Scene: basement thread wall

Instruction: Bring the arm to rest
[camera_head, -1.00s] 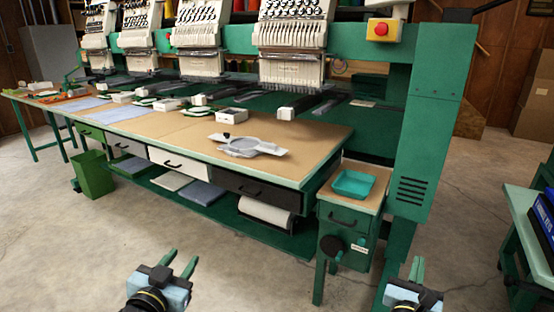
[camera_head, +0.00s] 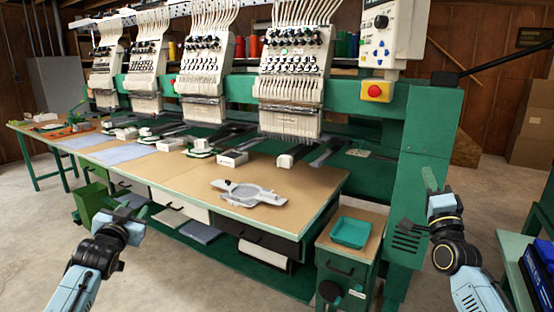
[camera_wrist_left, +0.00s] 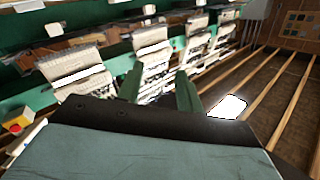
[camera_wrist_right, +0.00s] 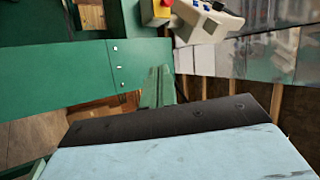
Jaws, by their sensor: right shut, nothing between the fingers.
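My left gripper (camera_head: 134,210) is raised at the lower left in the head view, in front of the drawers of the bench. Its two green fingers stand apart with nothing between them in the left wrist view (camera_wrist_left: 159,88). My right gripper (camera_head: 430,180) is raised at the right in the head view, in front of the green machine post. Its green fingers are together and empty in the right wrist view (camera_wrist_right: 159,86). Neither gripper appears to touch anything.
The long bench (camera_head: 310,190) bears a grey hoop (camera_head: 250,193) and several white boxes. A teal tray (camera_head: 350,232) sits on a small cabinet (camera_head: 372,247). A green bin (camera_head: 93,203) stands at left, a green stand (camera_head: 520,265) at right. The concrete floor in front is open.

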